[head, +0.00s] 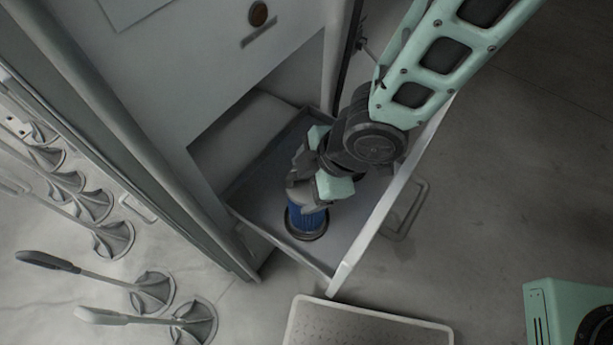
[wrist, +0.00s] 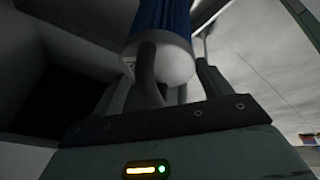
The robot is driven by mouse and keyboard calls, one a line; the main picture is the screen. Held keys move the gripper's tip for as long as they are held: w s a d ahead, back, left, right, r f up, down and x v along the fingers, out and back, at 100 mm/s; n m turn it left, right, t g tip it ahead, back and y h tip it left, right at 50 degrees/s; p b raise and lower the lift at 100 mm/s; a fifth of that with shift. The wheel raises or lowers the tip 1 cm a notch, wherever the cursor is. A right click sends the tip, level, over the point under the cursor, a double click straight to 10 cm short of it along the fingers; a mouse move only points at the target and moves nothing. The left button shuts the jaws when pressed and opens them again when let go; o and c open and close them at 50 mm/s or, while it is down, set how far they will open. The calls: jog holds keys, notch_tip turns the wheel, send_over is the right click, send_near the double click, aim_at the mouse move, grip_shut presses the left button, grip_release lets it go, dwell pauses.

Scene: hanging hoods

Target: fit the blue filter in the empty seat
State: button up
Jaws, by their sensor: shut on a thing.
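The blue filter (head: 306,218) is a short pleated cylinder with a pale cap and a dark ring round its base. It stands about upright in the open drawer, near its front left corner. My gripper (head: 307,190) comes down on it from above and is shut on its pale top. In the wrist view the blue pleats (wrist: 163,16) and the pale rounded cap (wrist: 172,66) show between the dark fingers. I cannot tell whether the filter rests on the drawer floor or hangs just above it. No empty seat can be made out in either view.
The drawer (head: 352,245) juts from a grey cabinet (head: 215,70), with its front wall and handle (head: 411,212) near my arm. A pale perforated tray (head: 365,325) lies below it. Several grey fan-shaped pieces (head: 113,238) line the left. A mint-green box (head: 570,310) stands lower right.

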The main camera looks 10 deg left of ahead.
jog(key=o, duration=1.1)
jog(key=shift+f, duration=0.1)
notch_tip(320, 180, up, 10)
jog(key=p, duration=0.3)
